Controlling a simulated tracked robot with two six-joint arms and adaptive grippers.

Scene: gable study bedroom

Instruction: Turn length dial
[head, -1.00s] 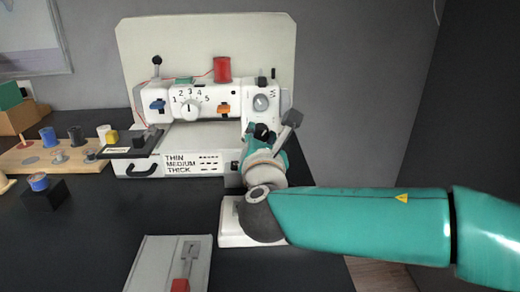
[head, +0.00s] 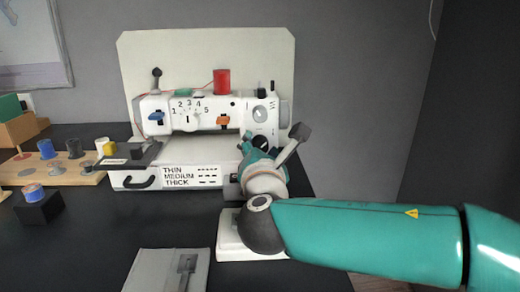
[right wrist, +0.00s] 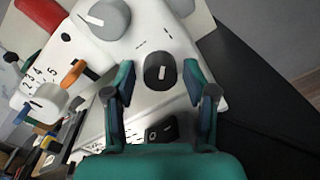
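The white sewing machine (head: 185,105) stands at the back of the table. Its right end carries a grey dial (head: 260,113) and, below it, a black dial (head: 261,142). In the right wrist view, the black dial (right wrist: 160,72) has a short white mark, and the grey dial (right wrist: 106,18) is above left. I cannot read which is the length dial. My right gripper (head: 249,141) is at the machine's right end. Its fingers (right wrist: 158,80) are open, one on either side of the black dial. I cannot tell whether they touch it. My left gripper is not in view.
A white dial numbered 1 to 5 (head: 187,118), an orange lever (head: 223,121) and a red spool (head: 221,82) are on the machine's left and top. A wooden spool board (head: 75,181) lies left. A grey plate (head: 150,272) lies in front.

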